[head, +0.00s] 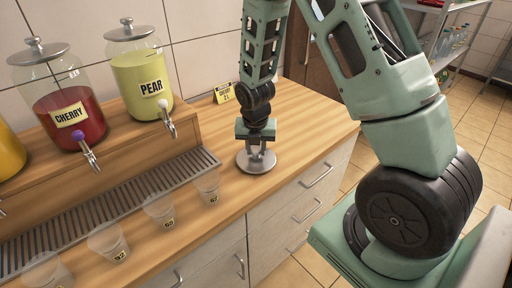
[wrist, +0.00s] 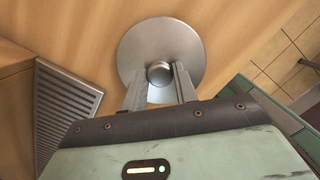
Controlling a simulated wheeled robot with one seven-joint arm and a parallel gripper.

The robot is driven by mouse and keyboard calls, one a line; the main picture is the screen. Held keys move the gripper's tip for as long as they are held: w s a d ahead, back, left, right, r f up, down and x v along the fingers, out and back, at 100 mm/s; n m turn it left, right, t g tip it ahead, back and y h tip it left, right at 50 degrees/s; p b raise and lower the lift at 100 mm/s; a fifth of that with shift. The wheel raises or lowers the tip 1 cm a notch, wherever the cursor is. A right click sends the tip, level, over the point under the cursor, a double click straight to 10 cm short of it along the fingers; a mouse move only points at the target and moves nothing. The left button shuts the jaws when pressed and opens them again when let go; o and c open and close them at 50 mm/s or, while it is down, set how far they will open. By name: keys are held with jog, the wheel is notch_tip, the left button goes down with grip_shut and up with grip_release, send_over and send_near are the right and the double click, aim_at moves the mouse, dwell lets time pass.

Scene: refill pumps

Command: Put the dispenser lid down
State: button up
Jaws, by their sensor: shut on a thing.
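The dispenser lid (head: 245,163) is a round metal disc with a knob, low at the wooden counter's surface, right of the drip tray. Whether it touches the wood is hard to tell. My gripper (head: 257,150) is above it, pointing down, with its fingers shut on the knob. In the wrist view the lid (wrist: 183,50) lies flat-looking against the wood, and the fingers of my gripper (wrist: 160,82) close on both sides of its knob. The cherry dispenser (head: 75,118) and the pear dispenser (head: 140,80) both have lids on.
A metal drip tray (head: 130,203) runs along the counter (head: 295,130). Several clear cups (head: 207,187) stand in front of it.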

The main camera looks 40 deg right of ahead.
aim_at(256, 162)
jog(key=o, duration=1)
notch_tip(256, 162, up, 12)
jog(key=s+a, duration=0.1)
jog(key=s+a+r+m+y, duration=0.1)
jog(key=s+a+r+m, duration=0.1)
jog(key=s+a+m, duration=0.45)
jog(key=s+a+r+m, duration=0.1)
jog(key=s+a+m, duration=0.15)
jog(key=a, duration=0.65)
jog(key=s+a+m, duration=0.4)
jog(key=s+m, duration=0.1)
jog(key=s, duration=0.2)
jog(key=s+a+r+m+g, duration=0.1)
jog(key=s+a+m, duration=0.2)
jog(key=s+m, duration=0.2)
jog(key=shift+s+a+r+m+y+b, duration=0.2)
jog(key=shift+s+a+m+y+b, duration=0.2)
jog(key=shift+s, duration=0.65)
